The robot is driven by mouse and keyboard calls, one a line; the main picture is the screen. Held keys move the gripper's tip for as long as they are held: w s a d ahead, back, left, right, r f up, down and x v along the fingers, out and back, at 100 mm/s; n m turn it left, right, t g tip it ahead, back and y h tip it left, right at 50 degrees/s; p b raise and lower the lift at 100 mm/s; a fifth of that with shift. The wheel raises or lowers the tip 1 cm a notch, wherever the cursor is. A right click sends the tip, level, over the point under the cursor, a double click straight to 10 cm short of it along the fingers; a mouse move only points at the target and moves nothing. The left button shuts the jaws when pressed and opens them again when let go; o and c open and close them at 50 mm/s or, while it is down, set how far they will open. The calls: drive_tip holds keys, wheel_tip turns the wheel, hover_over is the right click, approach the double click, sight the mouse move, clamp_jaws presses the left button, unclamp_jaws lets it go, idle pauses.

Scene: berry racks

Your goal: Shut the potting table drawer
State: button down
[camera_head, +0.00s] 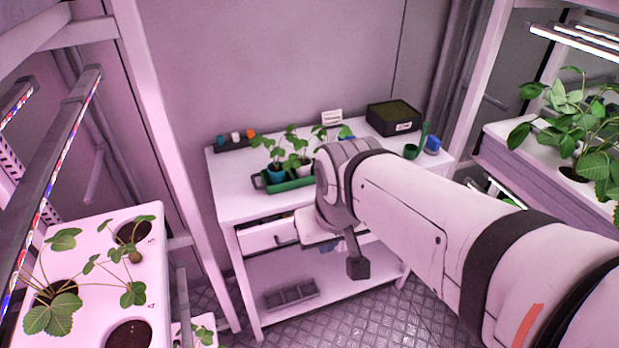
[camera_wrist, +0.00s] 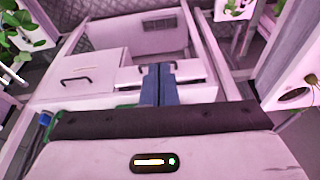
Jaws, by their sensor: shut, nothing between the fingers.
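The white potting table (camera_head: 228,205) stands against the back wall. In the head view my arm hides the table's right front.
A second handled front (camera_wrist: 95,66) is at the left in the wrist view. On the tabletop stand a green tray (camera_head: 262,184) with potted plants and a black box (camera_head: 393,118). A dark tray (camera_head: 290,294) lies on the lower shelf. Plant racks flank the table.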

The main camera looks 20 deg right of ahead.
drive_tip(key=shift+w+a, duration=0.1)
drive_tip(key=shift+w, duration=0.2)
drive_tip(key=shift+s, duration=0.1)
